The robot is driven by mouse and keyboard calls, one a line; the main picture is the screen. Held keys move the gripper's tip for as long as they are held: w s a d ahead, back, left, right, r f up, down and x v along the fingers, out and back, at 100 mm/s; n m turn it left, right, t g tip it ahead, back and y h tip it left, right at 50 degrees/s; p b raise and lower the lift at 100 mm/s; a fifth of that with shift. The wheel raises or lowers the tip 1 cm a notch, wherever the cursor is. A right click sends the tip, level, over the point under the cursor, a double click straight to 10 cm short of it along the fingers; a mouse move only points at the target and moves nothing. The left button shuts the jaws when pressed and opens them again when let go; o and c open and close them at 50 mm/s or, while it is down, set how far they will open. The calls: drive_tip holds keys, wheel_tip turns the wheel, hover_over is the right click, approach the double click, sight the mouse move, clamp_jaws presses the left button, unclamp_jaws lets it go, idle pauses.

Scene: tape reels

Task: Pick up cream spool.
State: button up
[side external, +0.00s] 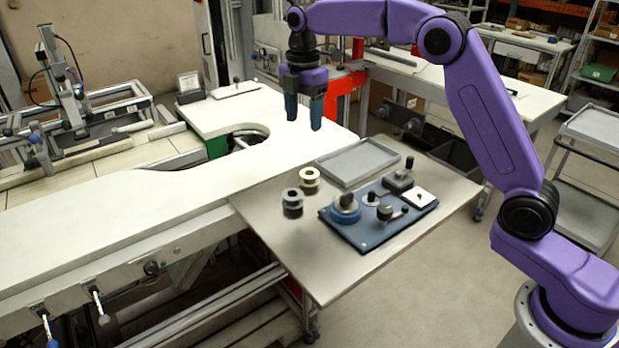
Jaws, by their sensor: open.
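The cream spool (309,180) stands on the grey work surface, left of the grey tray.
A shallow grey tray (357,163) lies behind and right of the spools. A dark blue board (372,245) with a blue reel (345,210) and several fittings is to their right. The white bench (120,215) at left is mostly bare.

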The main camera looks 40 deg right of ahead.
hover_over(306, 175)
drive_tip(key=f, duration=1)
drive_tip(key=shift+a+f, duration=0.2)
drive_tip(key=shift+f, duration=0.05)
drive_tip(key=shift+d+f, duration=0.15)
drive_tip(key=shift+f, duration=2.5)
drive_tip(key=c, duration=0.7)
